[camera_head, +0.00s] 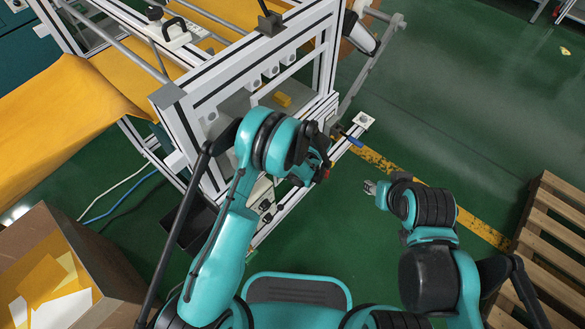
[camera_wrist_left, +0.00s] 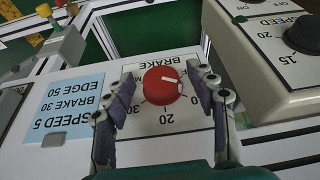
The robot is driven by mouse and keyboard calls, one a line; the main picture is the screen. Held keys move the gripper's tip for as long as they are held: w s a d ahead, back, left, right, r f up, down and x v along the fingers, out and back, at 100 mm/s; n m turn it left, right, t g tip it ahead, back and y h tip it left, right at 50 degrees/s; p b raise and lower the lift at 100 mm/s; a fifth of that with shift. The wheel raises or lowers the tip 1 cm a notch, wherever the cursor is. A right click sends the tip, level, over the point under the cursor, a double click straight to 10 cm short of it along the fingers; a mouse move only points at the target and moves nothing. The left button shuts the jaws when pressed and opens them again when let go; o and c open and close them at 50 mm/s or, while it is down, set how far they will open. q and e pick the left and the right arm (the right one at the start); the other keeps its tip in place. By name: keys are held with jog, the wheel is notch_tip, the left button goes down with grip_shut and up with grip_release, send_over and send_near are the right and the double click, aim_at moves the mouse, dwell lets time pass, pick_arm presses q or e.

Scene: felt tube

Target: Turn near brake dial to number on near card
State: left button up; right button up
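In the left wrist view, the near brake dial is a red round knob (camera_wrist_left: 160,90) with a white pointer line aimed right in the picture. Its white plate (camera_wrist_left: 160,128) is printed upside down with BRAKE, 20 and 30. The blue near card (camera_wrist_left: 65,105) to its left reads SPEED 5, BRAKE 30, EDGE 50, upside down. My left gripper (camera_wrist_left: 165,77) is open, its purple-padded fingers on both sides of the knob with gaps visible. The right finger hides part of the scale. My right gripper (camera_head: 371,187) is over the floor, away from the machine; its opening is too small to tell.
A grey box with a black SPEED dial (camera_wrist_left: 303,32) stands right of the brake plate. Small yellow and red knobs (camera_wrist_left: 44,10) are at the upper left. In the head view, the machine frame (camera_head: 250,55) rises beyond my left arm; a pallet (camera_head: 555,235) lies right.

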pick_arm(q)
jog(key=c, duration=1)
jog(key=shift+w+d+f+m+g+y, duration=0.15)
jog(key=shift+m+g+y, duration=0.1)
jog(key=shift+g+y, duration=0.7)
jog(key=shift+w+r+m+g+y, duration=0.1)
jog(key=shift+m+g+y, duration=0.15)
jog(key=shift+g+y, duration=0.7)
jog(key=shift+g+h, duration=0.3)
jog(key=o, duration=1.2)
jog(key=v, duration=1.2)
